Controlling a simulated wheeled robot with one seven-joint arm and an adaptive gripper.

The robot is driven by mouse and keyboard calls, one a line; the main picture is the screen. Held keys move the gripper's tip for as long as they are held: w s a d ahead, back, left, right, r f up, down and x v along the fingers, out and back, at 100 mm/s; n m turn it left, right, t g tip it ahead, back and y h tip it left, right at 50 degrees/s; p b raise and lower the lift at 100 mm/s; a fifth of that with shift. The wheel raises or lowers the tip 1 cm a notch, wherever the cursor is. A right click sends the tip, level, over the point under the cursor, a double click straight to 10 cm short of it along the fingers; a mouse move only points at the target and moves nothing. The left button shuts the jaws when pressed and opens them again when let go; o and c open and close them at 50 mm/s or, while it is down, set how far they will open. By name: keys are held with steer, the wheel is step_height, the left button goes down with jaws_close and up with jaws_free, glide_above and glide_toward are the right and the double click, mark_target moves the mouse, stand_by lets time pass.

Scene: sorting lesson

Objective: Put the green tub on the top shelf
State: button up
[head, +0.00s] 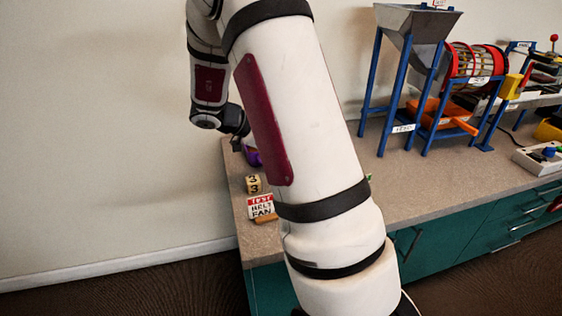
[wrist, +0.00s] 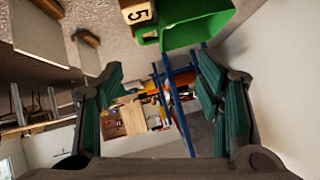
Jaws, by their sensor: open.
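The green tub (wrist: 190,30) shows at the top edge of the wrist view, partly cut off by the frame. A wooden cube marked 5 (wrist: 137,12) is close beside it. My gripper (wrist: 160,72) is open and empty, its teal-padded fingers apart, and the tub lies beyond the fingertips, not between them. In the head view my gripper (head: 238,143) is small and partly hidden near the counter's back left corner. The tub cannot be made out there; my arm covers much of the counter. I cannot clearly make out a top shelf.
The counter (head: 430,185) holds a purple thing (head: 252,157), number cubes (head: 253,184) and a TEST BELT FAN sign (head: 260,204) at its left end. A hopper machine on blue legs (head: 415,40) and a switch box (head: 540,158) stand right. A wall is close behind my gripper.

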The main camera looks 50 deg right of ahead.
steer(key=shift+s+a+f, duration=0.25)
steer(key=shift+s+f, duration=0.1)
steer(key=shift+f, duration=0.1)
steer(key=shift+s+d+f+g, duration=0.15)
steer(key=shift+f+g, duration=0.1)
steer(key=shift+g, duration=0.05)
steer(key=b+x, duration=0.2)
steer(key=x, duration=0.4)
steer(key=shift+s+d+f, duration=0.1)
steer(key=shift+d+f, duration=0.1)
steer(key=shift+f, duration=0.15)
steer(key=shift+b+x, duration=1.5)
steer(key=shift+x, duration=1.5)
steer(key=shift+r, duration=0.1)
jaws_close()
